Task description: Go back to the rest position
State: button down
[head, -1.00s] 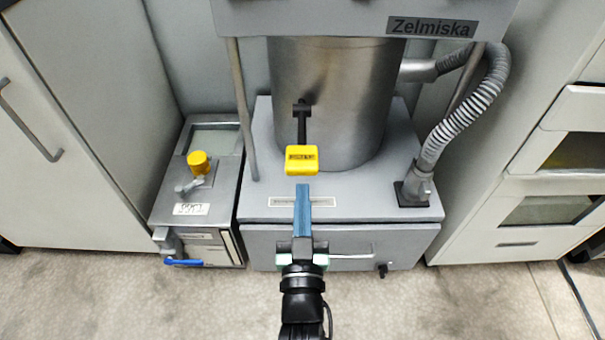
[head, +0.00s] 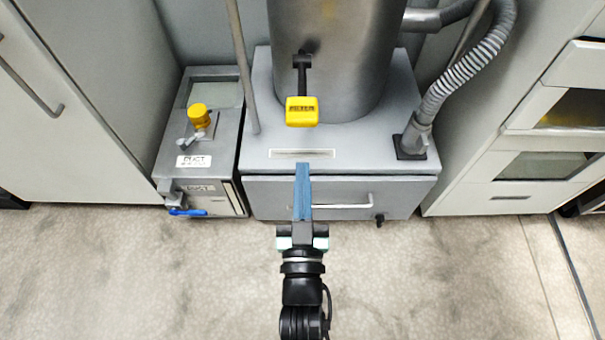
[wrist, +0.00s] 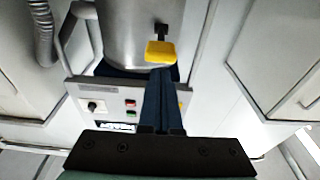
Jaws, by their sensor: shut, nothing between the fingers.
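My gripper (head: 302,168) points forward in the head view, in front of the grey machine (head: 340,154). Its long blue fingers lie together with nothing between them. The fingertips overlap the machine's base in the picture, below the yellow handle (head: 302,111) on the steel cylinder (head: 350,60). A gap shows between the fingertips and the yellow handle in the head view. In the wrist view, the blue fingers (wrist: 163,95) are shut and the yellow handle (wrist: 161,51) appears just beyond their tips.
A small grey unit (head: 210,148) with a yellow knob (head: 199,115) and a blue lever (head: 188,211) stands at the left. A ribbed hose (head: 450,88) runs down at the right. Cabinets flank both sides. The floor (head: 150,280) in front is clear.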

dwell(0.4)
jog(key=w+d+r+t+p, duration=0.1)
jog(key=w+r+t, duration=0.15)
jog(key=r, duration=1.35)
jog(key=w+r+t+p, duration=0.15)
jog(key=w+r, duration=0.25)
jog(key=r, duration=1.2)
jog(key=s+r+t+p, duration=0.1)
jog(key=s+r, duration=0.3)
jog(key=r, duration=0.5)
jog(key=s+a+r+t+p, duration=0.15)
jog(key=s+r, duration=0.25)
jog(key=r, duration=0.5)
jog(key=s+d+r+t, duration=0.1)
jog(key=s+r, duration=0.3)
jog(key=r, duration=0.5)
notch_tip(320, 180, up, 36)
jog(key=p, duration=3.8)
jog(key=shift+w+a, duration=0.3)
jog(key=shift+w, duration=0.05)
